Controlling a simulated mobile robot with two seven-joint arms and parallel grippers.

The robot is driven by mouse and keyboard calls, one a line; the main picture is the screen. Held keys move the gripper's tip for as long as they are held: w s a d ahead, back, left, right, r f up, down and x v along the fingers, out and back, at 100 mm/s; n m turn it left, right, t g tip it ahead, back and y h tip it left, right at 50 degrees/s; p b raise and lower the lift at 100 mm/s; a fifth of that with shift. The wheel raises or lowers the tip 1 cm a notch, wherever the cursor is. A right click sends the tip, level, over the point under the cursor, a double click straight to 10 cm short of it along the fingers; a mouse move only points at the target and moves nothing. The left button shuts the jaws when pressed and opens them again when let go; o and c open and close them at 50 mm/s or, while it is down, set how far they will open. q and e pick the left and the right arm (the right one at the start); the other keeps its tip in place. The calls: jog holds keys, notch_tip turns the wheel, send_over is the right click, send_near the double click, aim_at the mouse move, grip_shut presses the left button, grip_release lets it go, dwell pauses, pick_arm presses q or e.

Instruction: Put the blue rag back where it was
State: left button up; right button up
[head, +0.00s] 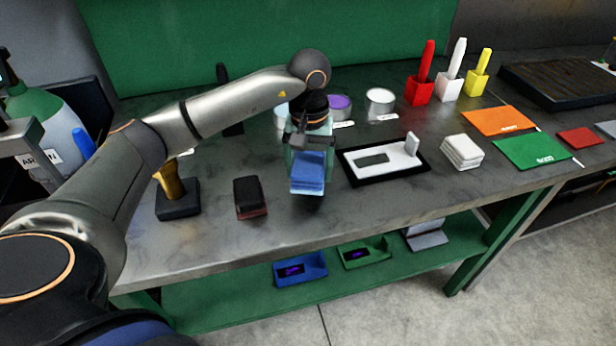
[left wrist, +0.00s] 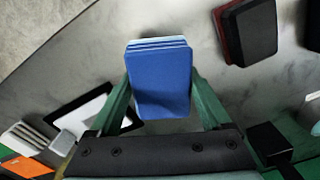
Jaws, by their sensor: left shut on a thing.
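The blue rag (head: 308,176) is a folded, layered pad. My left gripper (head: 310,162) is shut on it near the front middle of the bench, with a greenish finger on each side. In the left wrist view the blue rag (left wrist: 158,82) sits between the two fingers of the left gripper (left wrist: 160,95), with paler layers at its far edge. I cannot tell whether the rag touches the bench top or is held just above it. My right gripper is not in view.
On the bench (head: 270,222), a dark block with a red base (head: 250,197) stands left of the rag. A black-edged white plate (head: 384,160) lies to its right, then a folded white rag (head: 462,152). Blue (head: 300,270) and green (head: 364,253) trays are on the lower shelf.

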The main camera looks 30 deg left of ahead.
aim_at(308, 160)
pick_arm(q)
jog(key=shift+w+a+f, duration=0.2)
jog(key=shift+w+f, duration=0.05)
jog(key=shift+f, duration=0.15)
jog(key=f, duration=0.3)
jog(key=shift+w+a+f+p, duration=0.1)
jog(key=shift+w+a+p, duration=0.1)
jog(key=shift+p, duration=0.2)
jog(key=shift+f, duration=0.3)
jog(key=shift+f+b, duration=0.25)
jog(key=shift+b, duration=0.05)
jog(key=o, duration=1.1)
jog(key=shift+r, duration=0.1)
notch_tip(308, 160, up, 12)
jog(key=shift+r, duration=0.2)
